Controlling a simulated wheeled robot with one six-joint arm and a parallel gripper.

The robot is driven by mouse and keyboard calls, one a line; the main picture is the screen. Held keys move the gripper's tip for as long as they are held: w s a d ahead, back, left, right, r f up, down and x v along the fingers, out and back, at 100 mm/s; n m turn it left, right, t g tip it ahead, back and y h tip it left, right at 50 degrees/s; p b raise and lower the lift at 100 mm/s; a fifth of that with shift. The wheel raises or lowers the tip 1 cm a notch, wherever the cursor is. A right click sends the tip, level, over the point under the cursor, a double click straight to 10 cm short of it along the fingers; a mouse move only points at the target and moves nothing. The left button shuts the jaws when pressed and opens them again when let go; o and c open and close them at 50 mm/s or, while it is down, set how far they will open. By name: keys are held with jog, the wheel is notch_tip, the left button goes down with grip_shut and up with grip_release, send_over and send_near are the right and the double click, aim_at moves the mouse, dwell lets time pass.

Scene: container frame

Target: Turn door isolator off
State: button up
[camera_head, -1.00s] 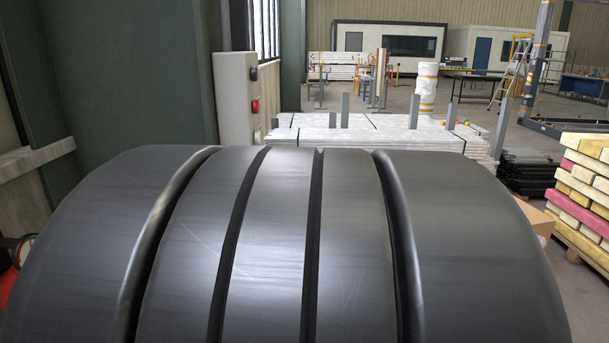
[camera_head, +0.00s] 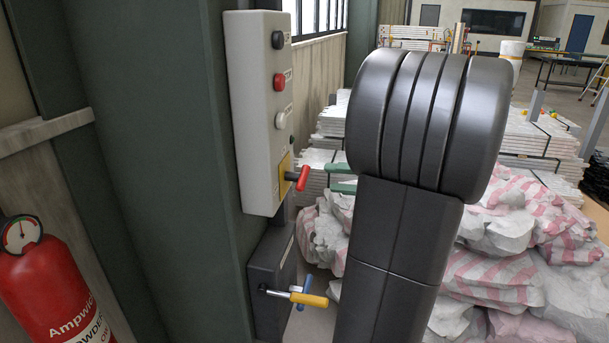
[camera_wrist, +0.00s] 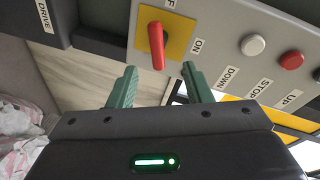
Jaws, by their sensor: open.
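A red handle (camera_head: 303,178) sticks out of a yellow plate (camera_head: 285,177) low on a pale grey control box (camera_head: 257,150). In the wrist view the red handle (camera_wrist: 157,45) stands on the yellow plate (camera_wrist: 178,38) beside the labels OFF and ON. I cannot tell which label it points to. My gripper (camera_head: 329,178) is open, its green fingers just right of the handle in the head view. In the wrist view the handle's end shows between the fingertips of my gripper (camera_wrist: 159,68); no contact is visible.
Above the handle are black, red (camera_head: 279,82) and white (camera_head: 283,117) buttons, labelled UP, STOP and DOWN. Below is a dark box (camera_head: 268,285) with yellow (camera_head: 308,299) and blue handles. A green column stands left, a fire extinguisher (camera_head: 45,290) far left. Striped sacks (camera_head: 500,270) lie behind my arm.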

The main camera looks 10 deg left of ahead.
aim_at(307, 176)
jog(key=x, duration=0.9)
jog(key=shift+d, duration=0.1)
